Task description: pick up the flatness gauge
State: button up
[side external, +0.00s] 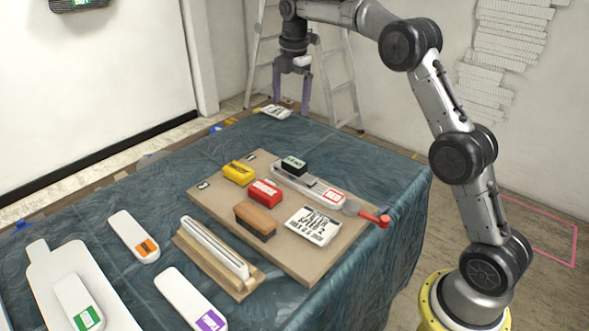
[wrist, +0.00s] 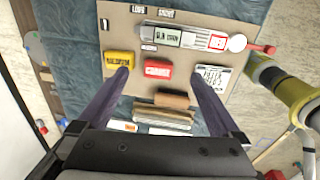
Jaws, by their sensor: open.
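No label I can read names the flatness gauge. One candidate is a long white ridged bar (side external: 214,247) in a wooden cradle (side external: 246,290) at the front of the table; it also shows in the wrist view (wrist: 163,114). Another is a long metal slide (side external: 283,178) with a red label, round disc and red handle on the board; its red label also shows in the wrist view (wrist: 218,41). My gripper (side external: 292,108) is open and empty above the table's far end, apart from both. Its fingers frame the board in the wrist view (wrist: 158,76).
The tan board (side external: 215,200) holds a yellow block (side external: 238,173), red block (side external: 265,192), wood-backed brush (side external: 255,221) and lettered white card (side external: 314,225). White paddles with coloured labels (side external: 133,236) lie at left. A ladder (side external: 345,75) stands behind.

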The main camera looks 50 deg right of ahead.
notch_tip(320, 180, down, 7)
jog(key=d+g, duration=0.1)
jog(key=d, duration=0.1)
send_over(295, 162)
notch_tip(295, 162, down, 7)
jog(key=shift+w+f, duration=0.1)
jog(key=shift+f, duration=3.05)
jog(key=c, duration=1.4)
jog(key=shift+o, duration=0.2)
jog(key=shift+r, duration=0.1)
jog(key=shift+r, duration=0.1)
